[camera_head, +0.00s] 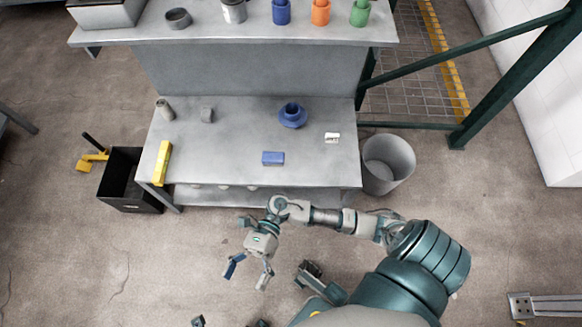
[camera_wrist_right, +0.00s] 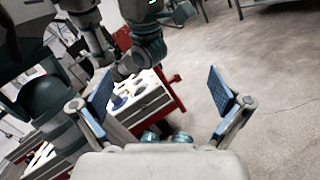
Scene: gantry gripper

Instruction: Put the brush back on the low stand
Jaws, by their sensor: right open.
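My right gripper (camera_head: 248,271) hangs over the bare floor in front of the grey workbench. It is open, and I see nothing between its fingers. In the right wrist view its two blue-padded fingers (camera_wrist_right: 160,92) are spread wide apart. I cannot pick out the brush with certainty. A yellow piece with a black handle (camera_head: 93,152) is at the left, beside a black box (camera_head: 121,207), but I cannot tell whether it is the brush. I cannot tell which thing is the low stand. My left gripper is not clearly visible.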

